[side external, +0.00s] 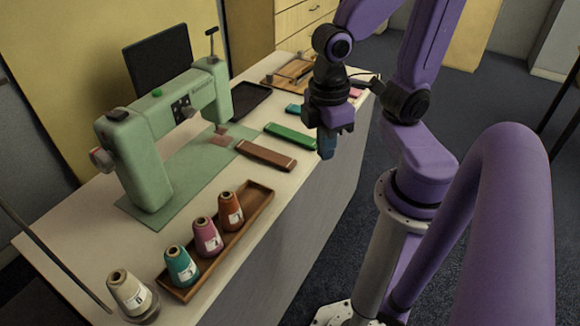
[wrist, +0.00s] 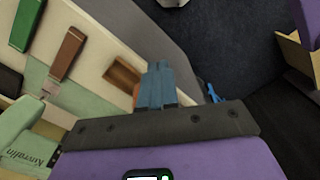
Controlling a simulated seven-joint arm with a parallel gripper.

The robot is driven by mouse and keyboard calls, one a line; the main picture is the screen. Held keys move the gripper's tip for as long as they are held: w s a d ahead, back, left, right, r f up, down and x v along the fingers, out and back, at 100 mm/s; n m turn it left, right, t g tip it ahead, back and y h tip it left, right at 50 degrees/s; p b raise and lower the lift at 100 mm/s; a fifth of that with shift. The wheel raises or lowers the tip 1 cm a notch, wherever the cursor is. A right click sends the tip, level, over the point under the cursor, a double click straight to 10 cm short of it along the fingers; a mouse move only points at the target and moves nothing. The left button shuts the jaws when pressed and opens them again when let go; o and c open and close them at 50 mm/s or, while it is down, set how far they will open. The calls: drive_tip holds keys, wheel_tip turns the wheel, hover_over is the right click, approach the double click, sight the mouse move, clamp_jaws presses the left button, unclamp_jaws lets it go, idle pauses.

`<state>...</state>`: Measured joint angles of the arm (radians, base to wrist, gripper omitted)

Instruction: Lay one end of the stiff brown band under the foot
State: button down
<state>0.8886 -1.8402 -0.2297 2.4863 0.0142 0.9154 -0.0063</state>
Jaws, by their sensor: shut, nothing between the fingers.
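The stiff brown band (side external: 265,154) lies flat on the table in front of the green sewing machine (side external: 160,125). It also shows at the upper left of the wrist view (wrist: 68,52). Its left end points toward the machine's needle area, where a small brownish patch (side external: 219,140) lies. The foot itself is too small to make out, so I cannot tell how the patch sits against it. My gripper (side external: 327,153) hangs past the table's front edge, right of the band and apart from it. Its blue fingers (wrist: 163,68) are shut and empty.
A green band (side external: 290,137) lies just behind the brown one. A wooden tray (side external: 262,205) of thread cones stands at the front edge, with a white cone (side external: 128,291) nearby. A dark tablet (side external: 250,98) and another wooden tray (side external: 275,82) lie farther back.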

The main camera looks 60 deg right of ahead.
drive_tip(key=w+d+f+m+g+y, duration=0.25)
drive_tip(key=d+f+m, duration=0.25)
drive_tip(key=d+m, duration=0.3)
drive_tip(key=w+d+f+m+g+y, duration=0.1)
drive_tip(key=w+d+f+m+g, duration=0.3)
drive_tip(key=d+m, duration=0.4)
drive_tip(key=s+d+f+m+t+y, duration=0.6)
drive_tip(key=s+f+m+t+y, duration=0.35)
drive_tip(key=s+m, duration=0.4)
drive_tip(key=m+t+h, duration=1.3)
drive_tip(key=m+t, duration=0.2)
drive_tip(key=m, duration=0.2)
approach(295, 163)
drive_tip(key=shift+w+f, duration=0.15)
drive_tip(key=shift+w, duration=3.25)
